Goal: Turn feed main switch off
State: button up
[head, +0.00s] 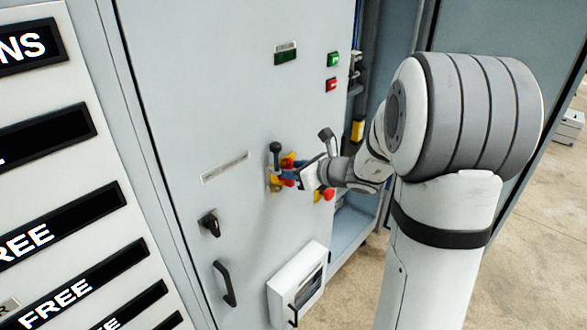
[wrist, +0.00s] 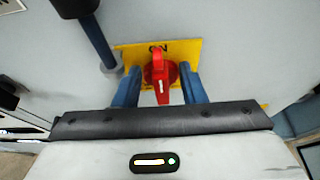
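The feed main switch is a red rotary handle (wrist: 160,78) on a yellow plate (wrist: 188,50) on the grey cabinet door. In the wrist view an ON mark shows upside down at the plate's top edge, and the handle's narrow grip points toward it. My gripper (wrist: 163,88) is open, with one blue finger on each side of the red handle and a gap visible on both sides. The head view shows my gripper (head: 288,172) at the plate, with the red switch (head: 287,162) partly hidden behind it.
A dark-knobbed lever (head: 276,149) stands out close beside the switch. A red button on yellow (head: 326,194) sits just right of my gripper. Below are a black door handle (head: 224,284) and a white box (head: 297,284). An open cabinet bay lies to the right.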

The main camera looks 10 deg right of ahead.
aim_at(281, 180)
grip_shut()
jog(key=f+n+t+h+b, duration=0.1)
jog(key=n+t+b, duration=0.1)
jog(key=b, duration=1.1)
jog(key=s+a+f+n+t+h+b, duration=0.1)
jog(key=n+b, duration=0.4)
jog(key=b, duration=0.8)
jog(key=a+f+n+t+h+b, duration=0.1)
jog(key=n+b, duration=0.3)
jog(key=b, duration=1)
jog(key=shift+s+a+f+t+h, duration=0.2)
jog(key=shift+s+a+t+h, duration=0.15)
jog(key=shift+t, duration=0.45)
jog(key=n+b, duration=0.1)
jog(key=b, duration=0.3)
jog(key=shift+d+f+n+t+b, duration=0.1)
jog(key=shift+n+t+b, duration=0.2)
jog(key=shift+n+b, duration=0.1)
jog(key=shift+b, duration=0.35)
jog(key=shift+r+n+b, duration=0.2)
jog(key=shift+n+b, duration=0.3)
jog(key=shift+b, duration=0.05)
